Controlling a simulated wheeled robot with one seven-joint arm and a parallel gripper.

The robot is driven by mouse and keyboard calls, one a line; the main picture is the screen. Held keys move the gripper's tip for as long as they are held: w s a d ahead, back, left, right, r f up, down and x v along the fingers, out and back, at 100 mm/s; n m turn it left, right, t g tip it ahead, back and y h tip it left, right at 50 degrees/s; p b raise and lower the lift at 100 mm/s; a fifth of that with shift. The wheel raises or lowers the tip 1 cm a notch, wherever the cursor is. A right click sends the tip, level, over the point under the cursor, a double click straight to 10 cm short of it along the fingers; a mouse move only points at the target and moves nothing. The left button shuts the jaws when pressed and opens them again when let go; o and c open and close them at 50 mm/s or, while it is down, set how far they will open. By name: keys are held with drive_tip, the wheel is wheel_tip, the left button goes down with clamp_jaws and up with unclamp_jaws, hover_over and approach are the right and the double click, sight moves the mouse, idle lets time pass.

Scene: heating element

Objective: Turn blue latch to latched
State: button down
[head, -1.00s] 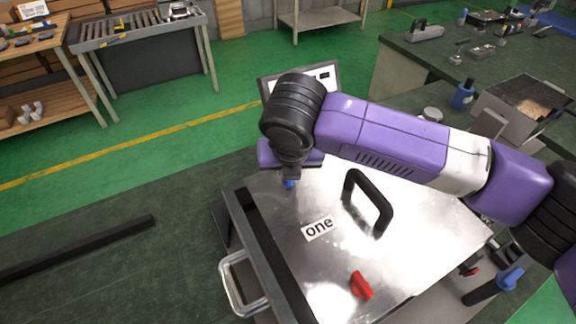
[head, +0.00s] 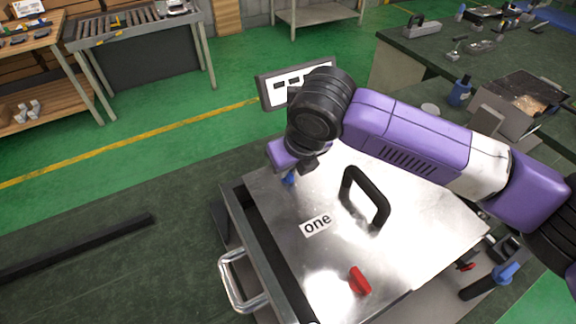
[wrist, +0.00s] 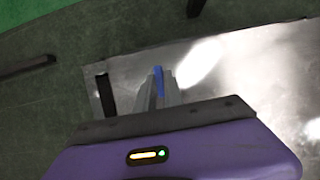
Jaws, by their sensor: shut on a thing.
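The blue latch (head: 289,178) is at the far left corner of the metal lid (head: 310,265) marked "one". In the wrist view the blue latch (wrist: 158,80) shows between the two fingers of my gripper (wrist: 158,92). My gripper is shut on it, and the fingers hide much of the latch. In the head view my purple wrist is tilted above that corner, and the fingertips are mostly hidden. I cannot tell the latch's exact angle.
A red latch (head: 360,281) sits on the lid's near part. A black handle (head: 366,198) stands up mid-lid, right of my gripper. A metal side handle (head: 240,282) juts out at the left. A white panel (head: 282,88) stands behind my wrist. The green bench to the left is mostly clear.

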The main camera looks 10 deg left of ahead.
drive_tip(key=c, duration=1.4)
unclamp_jaws()
drive_tip(key=shift+c, duration=0.2)
drive_tip(key=b+v, duration=0.1)
drive_tip(key=v, duration=0.6)
drive_tip(key=shift+r, duration=0.4)
drive_tip(key=shift+s+d, duration=0.1)
